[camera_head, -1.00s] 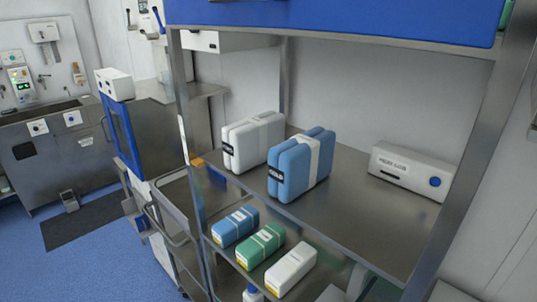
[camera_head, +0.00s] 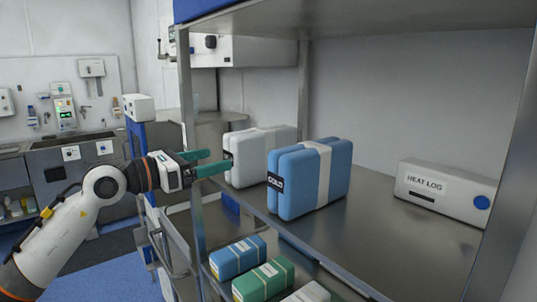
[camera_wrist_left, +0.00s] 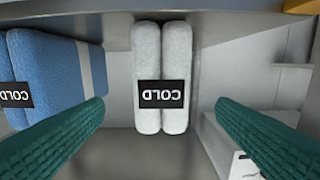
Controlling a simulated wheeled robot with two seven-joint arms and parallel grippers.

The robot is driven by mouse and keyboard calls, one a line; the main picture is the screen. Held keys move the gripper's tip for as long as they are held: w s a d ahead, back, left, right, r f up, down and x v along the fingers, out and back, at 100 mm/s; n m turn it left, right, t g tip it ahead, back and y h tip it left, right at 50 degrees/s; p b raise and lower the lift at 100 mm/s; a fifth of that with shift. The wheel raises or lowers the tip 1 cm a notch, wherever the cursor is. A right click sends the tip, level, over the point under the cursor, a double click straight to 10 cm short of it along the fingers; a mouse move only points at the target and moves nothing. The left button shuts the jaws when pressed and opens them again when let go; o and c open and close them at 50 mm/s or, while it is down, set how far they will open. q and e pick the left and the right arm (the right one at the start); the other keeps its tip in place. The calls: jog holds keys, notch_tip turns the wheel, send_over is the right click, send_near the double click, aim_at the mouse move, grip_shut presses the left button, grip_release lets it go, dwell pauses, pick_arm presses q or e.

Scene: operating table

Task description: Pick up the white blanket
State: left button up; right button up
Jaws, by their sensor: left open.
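The white blanket (camera_head: 262,152) is a folded, rounded bundle standing on the metal shelf, to the left of a blue blanket. In the left wrist view the white blanket (camera_wrist_left: 162,65) faces me end-on with a dark tag that reads COLD in mirrored letters. My left gripper (camera_head: 219,162) has green fingers, is open and points at the near end of the white blanket. In the left wrist view the fingers (camera_wrist_left: 160,130) are spread wide, one on each side of the blanket, with nothing between their tips. My right gripper is not in view.
The blue blanket (camera_head: 300,182) stands close on the right, tagged COLD. A white HEAT LOG box (camera_head: 440,184) sits farther right on the metal shelf (camera_head: 370,235). A shelf post (camera_head: 188,100) rises near my left gripper. Blue and green packs (camera_head: 262,282) lie on the lower shelf.

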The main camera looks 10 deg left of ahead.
aim_at(229, 155)
pick_arm(q)
jog(key=p+x, duration=0.1)
jog(key=x, duration=0.3)
jog(key=shift+r+p, duration=0.15)
jog(key=shift+p, duration=0.15)
jog(key=shift+w+d, duration=0.25)
jog(key=shift+w, duration=0.05)
jog(key=p+x, duration=0.3)
jog(key=x, duration=0.2)
jog(key=shift+a, duration=0.1)
jog(key=shift+w, duration=0.2)
jog(key=shift+s, duration=0.1)
jog(key=shift+c, duration=0.9)
jog(key=c, duration=1.1)
